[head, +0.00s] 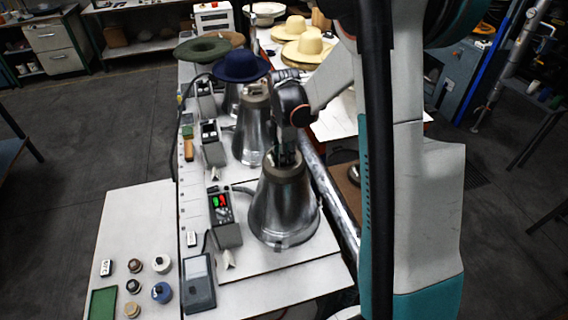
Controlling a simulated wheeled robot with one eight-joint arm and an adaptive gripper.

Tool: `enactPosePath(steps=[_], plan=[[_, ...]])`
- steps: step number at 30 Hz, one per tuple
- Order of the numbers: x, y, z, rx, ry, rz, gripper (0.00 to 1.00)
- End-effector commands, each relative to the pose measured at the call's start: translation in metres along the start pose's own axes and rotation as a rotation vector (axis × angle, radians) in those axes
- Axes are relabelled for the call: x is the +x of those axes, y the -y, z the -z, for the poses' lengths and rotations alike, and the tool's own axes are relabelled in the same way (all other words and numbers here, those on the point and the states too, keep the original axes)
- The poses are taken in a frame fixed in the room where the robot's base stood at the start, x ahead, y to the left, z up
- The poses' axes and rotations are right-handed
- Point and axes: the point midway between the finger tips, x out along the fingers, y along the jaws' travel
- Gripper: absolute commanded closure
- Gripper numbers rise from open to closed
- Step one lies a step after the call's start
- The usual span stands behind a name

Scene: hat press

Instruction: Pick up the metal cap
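The nearest bell-shaped metal cap (281,208) stands upright on the white bench in the middle of the head view. It is shiny grey metal, wide at the base and narrow at the top. My gripper (288,160) points down at the top of this cap, with its dark fingers at or just above the narrow end. The fingers are small and dark here, so I cannot tell whether they are open, shut or touching the cap. A similar metal piece (250,135) stands behind it.
A control box (222,212) with red and green lights stands left of the near cap. A dark blue hat (241,66) sits behind. Small jars, including a blue one (162,292), stand front left. Straw hats (304,47) lie at the back. The white side table's middle is clear.

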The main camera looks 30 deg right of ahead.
Motion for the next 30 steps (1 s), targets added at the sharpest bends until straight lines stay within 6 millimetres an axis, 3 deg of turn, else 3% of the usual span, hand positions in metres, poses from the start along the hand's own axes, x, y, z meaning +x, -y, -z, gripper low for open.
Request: enactPosePath(steps=[2, 5, 6, 22, 26, 30], plan=[[0.0, 0.0, 0.0, 0.0, 0.0, 0.0, 0.75], [0.0, 0.0, 0.0, 0.0, 0.0, 0.0, 0.98], [0.0, 0.0, 0.0, 0.0, 0.0, 0.0, 1.0], [-0.006, 0.0, 0.0, 0.0, 0.0, 0.0, 1.0], [-0.021, 0.0, 0.0, 0.0, 0.0, 0.0, 1.0], [-0.048, 0.0, 0.0, 0.0, 0.0, 0.0, 1.0]])
